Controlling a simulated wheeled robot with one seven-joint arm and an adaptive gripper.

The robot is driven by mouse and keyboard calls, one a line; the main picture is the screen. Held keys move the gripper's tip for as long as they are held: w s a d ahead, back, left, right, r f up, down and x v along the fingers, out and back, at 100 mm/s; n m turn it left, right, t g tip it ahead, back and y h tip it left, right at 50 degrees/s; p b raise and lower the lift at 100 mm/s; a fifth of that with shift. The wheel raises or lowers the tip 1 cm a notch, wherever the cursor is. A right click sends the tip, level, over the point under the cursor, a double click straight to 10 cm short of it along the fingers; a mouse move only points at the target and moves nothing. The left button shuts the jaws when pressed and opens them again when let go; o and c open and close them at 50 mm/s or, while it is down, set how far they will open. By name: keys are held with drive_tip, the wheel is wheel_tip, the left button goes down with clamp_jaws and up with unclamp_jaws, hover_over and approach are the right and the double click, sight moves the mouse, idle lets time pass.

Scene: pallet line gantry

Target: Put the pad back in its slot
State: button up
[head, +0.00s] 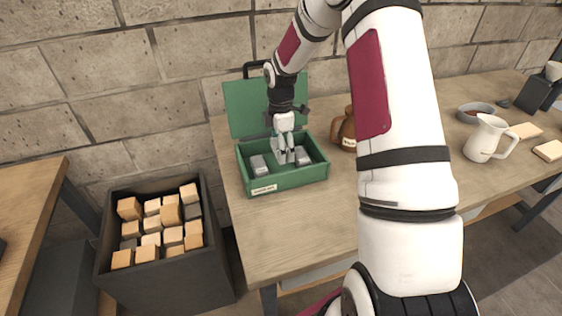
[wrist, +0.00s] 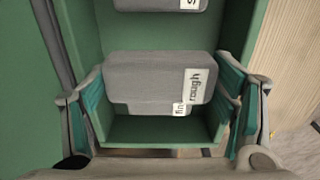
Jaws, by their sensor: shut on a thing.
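My gripper (head: 284,156) points down into the open green box (head: 292,180) on the wooden table. In the wrist view its fingers stand at the two ends of a grey pad labelled "rough" (wrist: 145,75), and they are shut on it. Just below that pad's near edge shows part of another grey piece with a label starting "fin" (wrist: 150,108); most of it is hidden. A further grey pad (wrist: 155,4) with a partly cut-off label lies at the top of the wrist view. In the head view, grey pads show left (head: 258,165) and right (head: 303,157) in the box.
The box's green lid (head: 247,103) stands open behind it, near the brick wall. A brown jug (head: 344,132) stands just right of the box. A white pitcher (head: 487,138) and a bowl (head: 476,112) are farther right. A dark bin (head: 168,270) of wooden blocks stands left of the table.

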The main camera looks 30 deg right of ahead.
sight(281, 167)
drive_tip(key=shift+f+p, duration=0.35)
drive_tip(key=shift+f, duration=2.45)
drive_tip(key=o, duration=1.1)
drive_tip(key=shift+f, duration=0.15)
